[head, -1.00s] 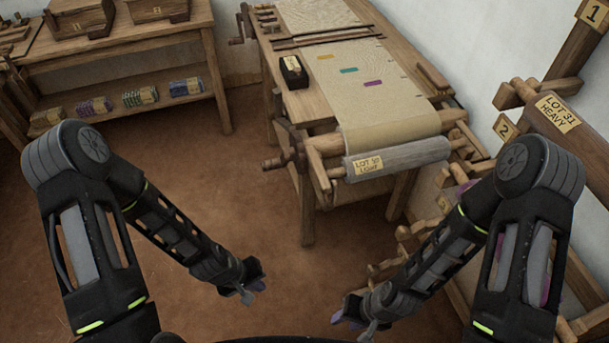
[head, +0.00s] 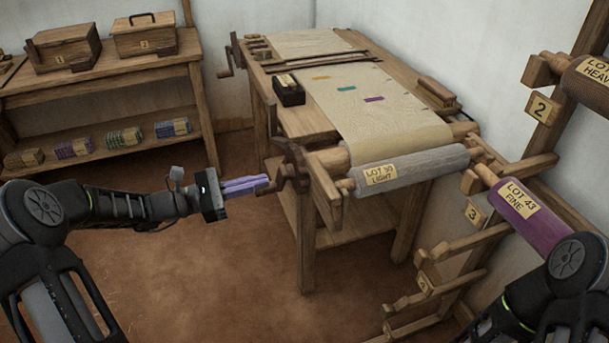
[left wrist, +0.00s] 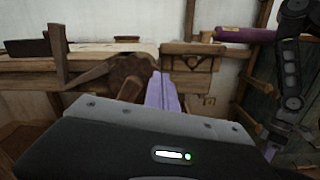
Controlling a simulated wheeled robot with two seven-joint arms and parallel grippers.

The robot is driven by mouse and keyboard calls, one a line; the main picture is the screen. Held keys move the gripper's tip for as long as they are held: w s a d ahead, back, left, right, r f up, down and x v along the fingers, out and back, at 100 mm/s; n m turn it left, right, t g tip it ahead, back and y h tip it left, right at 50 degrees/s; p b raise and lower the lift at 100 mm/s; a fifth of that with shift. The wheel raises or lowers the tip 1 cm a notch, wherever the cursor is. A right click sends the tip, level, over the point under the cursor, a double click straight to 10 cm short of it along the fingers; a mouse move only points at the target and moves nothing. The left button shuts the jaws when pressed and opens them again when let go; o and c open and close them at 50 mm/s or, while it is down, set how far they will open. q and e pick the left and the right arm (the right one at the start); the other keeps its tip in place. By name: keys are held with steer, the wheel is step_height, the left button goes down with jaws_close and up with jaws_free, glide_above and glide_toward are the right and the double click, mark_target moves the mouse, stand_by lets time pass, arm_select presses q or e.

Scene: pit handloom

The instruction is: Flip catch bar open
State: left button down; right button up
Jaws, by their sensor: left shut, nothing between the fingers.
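The loom's front left corner carries a dark toothed wooden wheel (head: 293,168) with wooden pieces around it. I cannot clearly tell the catch bar from these parts. My left gripper (head: 266,183) is shut and empty, its purple fingers pointing right at the wheel. The fingertips are at or very close to its left edge; contact is unclear. In the left wrist view the shut fingers (left wrist: 162,76) hide part of the brown wheel (left wrist: 130,76), and a slanted wooden bar (left wrist: 92,74) shows left of it. My right gripper is outside the head view and unclear in the left wrist view.
A grey cloth roll (head: 415,170) labelled LOT 30 LIGHT lies across the loom front. A wall rack at right holds a purple roll (head: 517,207) and a brown roll. A bench (head: 110,78) with boxes stands at back left. The floor (head: 230,270) before the loom is clear.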

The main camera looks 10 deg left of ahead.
mark_target(299, 171)
arm_select(q)
steer(key=shift+s+d+r, duration=0.1)
steer(key=shift+s, duration=0.05)
steer(key=x, duration=1)
steer(key=shift+s, duration=0.1)
steer(key=shift+r, duration=0.1)
steer(key=shift+r, duration=0.15)
stand_by(0.3)
